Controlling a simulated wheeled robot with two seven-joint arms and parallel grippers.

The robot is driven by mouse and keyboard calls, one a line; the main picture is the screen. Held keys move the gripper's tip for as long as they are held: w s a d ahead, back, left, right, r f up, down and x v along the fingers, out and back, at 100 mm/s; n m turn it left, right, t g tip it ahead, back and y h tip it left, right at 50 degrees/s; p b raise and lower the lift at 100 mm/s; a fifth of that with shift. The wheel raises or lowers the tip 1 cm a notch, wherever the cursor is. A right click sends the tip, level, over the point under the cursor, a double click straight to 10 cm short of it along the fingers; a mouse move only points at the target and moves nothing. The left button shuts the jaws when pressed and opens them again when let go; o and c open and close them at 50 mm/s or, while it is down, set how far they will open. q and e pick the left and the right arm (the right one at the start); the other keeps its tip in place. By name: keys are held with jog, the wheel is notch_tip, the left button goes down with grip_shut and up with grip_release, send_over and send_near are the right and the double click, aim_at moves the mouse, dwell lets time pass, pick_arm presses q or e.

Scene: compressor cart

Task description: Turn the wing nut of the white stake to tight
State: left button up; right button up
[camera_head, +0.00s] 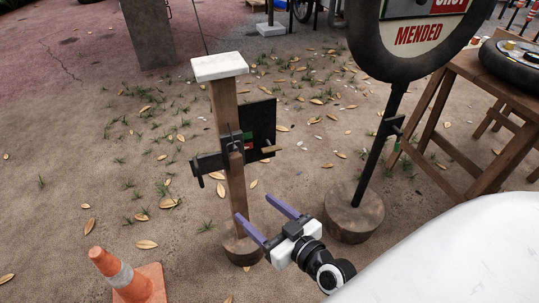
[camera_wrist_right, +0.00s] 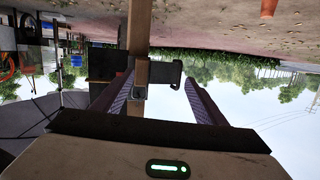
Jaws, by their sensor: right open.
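The white stake is a wooden post with a white cap (camera_head: 220,67), standing upright in a round base. A dark clamp bracket (camera_head: 232,143) with a black plate (camera_head: 259,125) is fixed partway up it. A small tan piece (camera_head: 270,149) sticks out to the right there, beside a red and green mark; I cannot tell whether it is the wing nut. My right gripper (camera_head: 253,207) is open and empty, below the bracket and near the post. In the right wrist view the picture is upside down, and the post (camera_wrist_right: 139,45) and bracket (camera_wrist_right: 166,72) show beyond the open fingers. My left gripper is not in view.
An orange cone (camera_head: 113,270) stands at the front left. A round sign (camera_head: 420,40) on a black pole stands right of the post in a round base (camera_head: 353,213). A wooden table (camera_head: 440,120) with a tyre is at right. Leafy ground at left is mostly clear.

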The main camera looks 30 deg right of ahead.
aim_at(272, 148)
jog(key=w+d+r+m+t+h+b, duration=0.1)
jog(key=w+d+m+h, duration=0.15)
jog(key=d, duration=0.35)
jog(key=w+d+r+m+t+h+b, duration=0.1)
jog(key=w+d+r+h, duration=0.1)
jog(key=d+h, duration=0.25)
jog(key=shift+y, duration=0.5)
jog(key=x, duration=1)
jog(key=shift+d+f+b, duration=0.15)
jog(key=shift+d+b, duration=0.05)
jog(key=shift+b, duration=0.15)
jog(key=c, duration=1.1)
jog(key=shift+o, duration=0.2)
